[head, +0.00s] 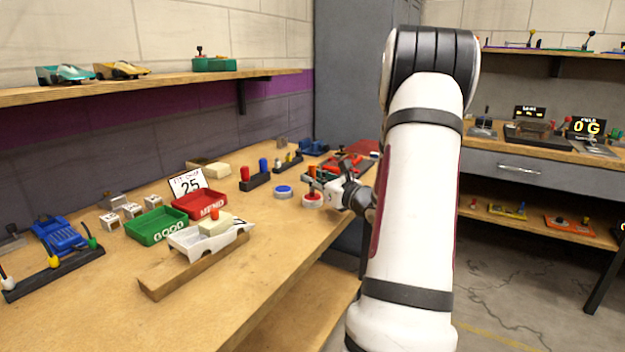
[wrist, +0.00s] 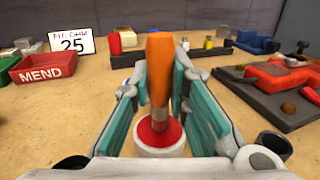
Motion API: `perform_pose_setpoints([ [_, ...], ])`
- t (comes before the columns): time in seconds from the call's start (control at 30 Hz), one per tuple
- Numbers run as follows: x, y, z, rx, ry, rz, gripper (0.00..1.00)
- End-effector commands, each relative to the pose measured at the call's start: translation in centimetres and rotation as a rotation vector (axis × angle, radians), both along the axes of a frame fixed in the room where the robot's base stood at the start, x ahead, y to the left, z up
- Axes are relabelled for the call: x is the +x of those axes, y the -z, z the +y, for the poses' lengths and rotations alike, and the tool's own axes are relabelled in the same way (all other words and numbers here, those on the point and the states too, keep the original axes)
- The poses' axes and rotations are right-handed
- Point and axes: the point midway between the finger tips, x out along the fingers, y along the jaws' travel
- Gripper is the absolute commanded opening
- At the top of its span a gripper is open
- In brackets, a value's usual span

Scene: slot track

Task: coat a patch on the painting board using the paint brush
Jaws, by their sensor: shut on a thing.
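The paint brush, with an orange handle, stands upright in my gripper (wrist: 158,78), which is shut on it. Its orange top (wrist: 159,55) shows in the wrist view, and it also shows in the head view (head: 312,172). The lower end of the brush is over or in a white pot of red paint (wrist: 160,134); I cannot tell how deep. The pot also shows in the head view (head: 312,201), just left of my gripper (head: 328,187). I cannot identify the painting board with certainty.
A blue-topped pot (head: 283,192) stands left of the red one. A dark plate with red car parts (wrist: 278,98) lies to the right. The red MEND tray (wrist: 41,72), green GOOD tray (head: 156,226) and white car body (head: 205,238) stand left. Front bench is clear.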

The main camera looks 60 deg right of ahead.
Motion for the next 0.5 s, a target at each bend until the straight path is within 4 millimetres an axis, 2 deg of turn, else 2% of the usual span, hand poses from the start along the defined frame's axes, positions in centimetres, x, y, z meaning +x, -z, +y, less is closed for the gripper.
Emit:
perform_pose_setpoints([
  [0.27,-0.1,0.3,0.0,0.006,0.001,0.007,0.0],
  [0.5,-0.1,-1.1,0.0,0.002,0.0,0.005,0.0],
])
